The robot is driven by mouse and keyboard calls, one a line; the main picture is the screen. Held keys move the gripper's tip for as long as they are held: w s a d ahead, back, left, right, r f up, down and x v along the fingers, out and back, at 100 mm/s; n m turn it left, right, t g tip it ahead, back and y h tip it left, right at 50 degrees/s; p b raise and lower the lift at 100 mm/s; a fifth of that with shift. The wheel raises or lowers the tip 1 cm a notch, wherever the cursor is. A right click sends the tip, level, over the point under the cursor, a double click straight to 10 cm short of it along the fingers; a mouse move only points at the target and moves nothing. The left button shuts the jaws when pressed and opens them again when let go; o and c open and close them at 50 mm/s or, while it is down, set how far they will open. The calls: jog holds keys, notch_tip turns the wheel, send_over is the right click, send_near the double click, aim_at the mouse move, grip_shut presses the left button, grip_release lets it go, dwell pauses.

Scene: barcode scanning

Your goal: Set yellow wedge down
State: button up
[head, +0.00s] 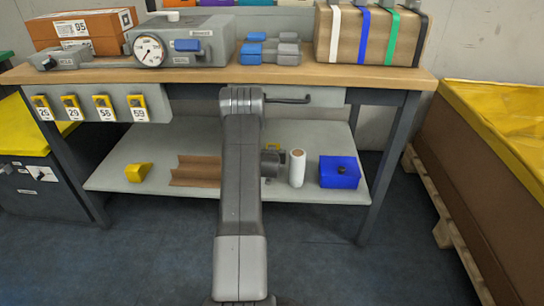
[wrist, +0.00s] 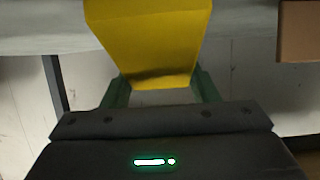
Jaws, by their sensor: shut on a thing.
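In the wrist view, a yellow wedge (wrist: 155,40) sits between the green fingers of my gripper (wrist: 160,90). The gripper is shut on its near, narrower end, and the wedge's far end runs out of the top of the picture. A pale surface shows behind the wedge, but I cannot tell whether the wedge touches it.
The lower shelf also holds a brown channel-shaped block (head: 195,171), a white roll (head: 297,168) and a blue box (head: 339,172). A brown block (wrist: 299,30) is at the wrist view's upper right.

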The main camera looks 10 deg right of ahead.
jog(key=shift+f, duration=0.3)
jog(key=o, duration=1.2)
jog(key=shift+f, duration=0.1)
jog(key=shift+s+a+r, duration=0.1)
jog(key=shift+s+r, duration=0.1)
jog(key=shift+r, duration=0.1)
jog(key=shift+p+v, duration=2.2)
jog(key=shift+v, duration=3.55)
jog(key=shift+f, duration=0.15)
